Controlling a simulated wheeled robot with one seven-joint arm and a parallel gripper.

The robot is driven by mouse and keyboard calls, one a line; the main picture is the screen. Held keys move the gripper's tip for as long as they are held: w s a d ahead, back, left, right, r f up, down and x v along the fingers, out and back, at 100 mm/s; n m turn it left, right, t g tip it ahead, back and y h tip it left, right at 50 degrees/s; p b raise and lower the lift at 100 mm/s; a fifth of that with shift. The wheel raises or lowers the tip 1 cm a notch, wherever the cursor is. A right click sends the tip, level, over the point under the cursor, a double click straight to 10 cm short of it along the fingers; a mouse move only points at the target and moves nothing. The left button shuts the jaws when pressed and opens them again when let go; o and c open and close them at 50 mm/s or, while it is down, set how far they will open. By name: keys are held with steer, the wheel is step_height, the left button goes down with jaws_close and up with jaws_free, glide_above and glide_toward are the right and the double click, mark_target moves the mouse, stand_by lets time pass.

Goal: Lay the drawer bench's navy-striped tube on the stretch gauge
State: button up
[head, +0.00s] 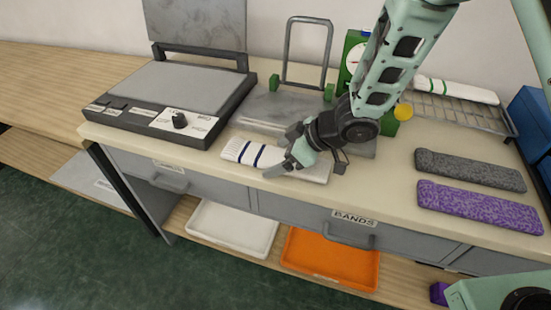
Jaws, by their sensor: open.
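The navy-striped tube (241,152) is white with dark blue bands and lies flat near the front edge of the drawer bench (400,222). My gripper (287,153) is open over the middle of the tube, with fingers toward its two long sides. It hides part of the tube, whose right end shows beyond it. I cannot tell whether the fingers touch it. Behind the tube is what looks like the stretch gauge: a grey metal plate (272,106) with an upright wire frame (289,52) and a green dial housing (352,45), partly hidden by my arm.
A grey-topped machine with a knob (172,90) stands at left. Grey (470,169) and purple (480,206) speckled tubes lie at right. A wire rack (462,112) holds a white tube (457,90). White (232,228) and orange (330,259) trays sit below.

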steer(key=c, duration=1)
steer(key=shift+c, duration=0.3)
